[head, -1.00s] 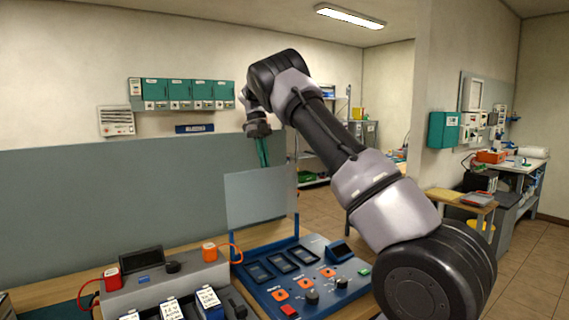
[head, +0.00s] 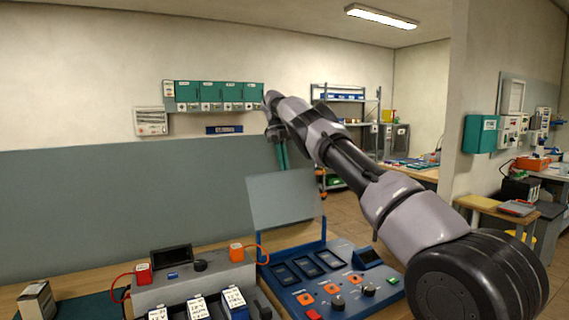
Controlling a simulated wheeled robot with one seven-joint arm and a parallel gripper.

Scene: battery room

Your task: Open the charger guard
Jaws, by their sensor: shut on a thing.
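The charger guard (head: 284,203) is a pale, translucent flat panel. It stands raised and slightly tilted above the back of the blue charger (head: 335,290), whose blue frame (head: 290,250) rises at its rear edge. The charger's dark windows, orange sockets and knobs are uncovered in front of it. My gripper (head: 283,160), with green fingers, points down at the guard's upper edge and is shut on it. The fingertips are small and partly hidden at the panel, so the exact grip does not show.
A small box (head: 37,300) is at far left. A grey wall panel (head: 120,205) stands behind the bench. Open floor lies behind to the right.

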